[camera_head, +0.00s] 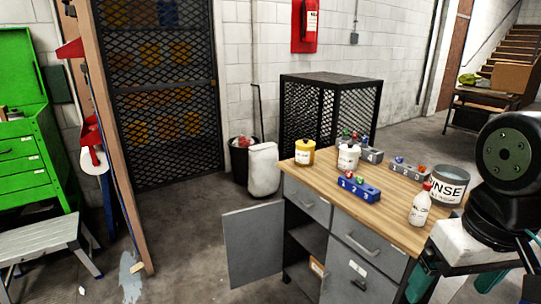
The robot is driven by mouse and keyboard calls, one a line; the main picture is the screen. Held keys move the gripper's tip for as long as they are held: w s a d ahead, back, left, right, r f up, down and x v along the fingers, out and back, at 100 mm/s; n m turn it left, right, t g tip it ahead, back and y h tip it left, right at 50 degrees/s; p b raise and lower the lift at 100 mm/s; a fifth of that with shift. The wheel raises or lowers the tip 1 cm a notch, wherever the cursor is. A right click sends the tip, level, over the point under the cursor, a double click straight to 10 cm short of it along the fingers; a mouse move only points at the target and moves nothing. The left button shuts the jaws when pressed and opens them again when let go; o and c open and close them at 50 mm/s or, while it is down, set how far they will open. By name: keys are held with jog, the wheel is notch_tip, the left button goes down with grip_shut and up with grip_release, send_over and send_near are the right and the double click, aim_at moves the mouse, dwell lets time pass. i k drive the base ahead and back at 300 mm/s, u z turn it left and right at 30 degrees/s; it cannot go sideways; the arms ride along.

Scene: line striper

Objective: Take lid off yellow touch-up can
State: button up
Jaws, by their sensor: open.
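The yellow touch-up can (305,154) stands upright at the back left corner of the wooden bench top (385,210). It has a pale label on its front. Its lid (305,143) appears to be on, though the can is small in view. Nothing touches the can. My gripper is not in view; only a dark part of my arm shows at the right edge, well apart from the can.
A white can (348,158), a blue holder (358,189) with coloured pieces, grey holders (408,172), a white bottle (420,207) and a rinse tub (450,184) share the bench. A cabinet door (254,252) hangs open below.

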aim_at(304, 157)
jog(key=u, duration=0.75)
jog(key=i, duration=0.95)
jog(key=u, duration=0.6)
jog(key=i, duration=0.7)
jog(key=z, duration=0.9)
jog(key=i, duration=0.75)
jog(key=z, duration=0.7)
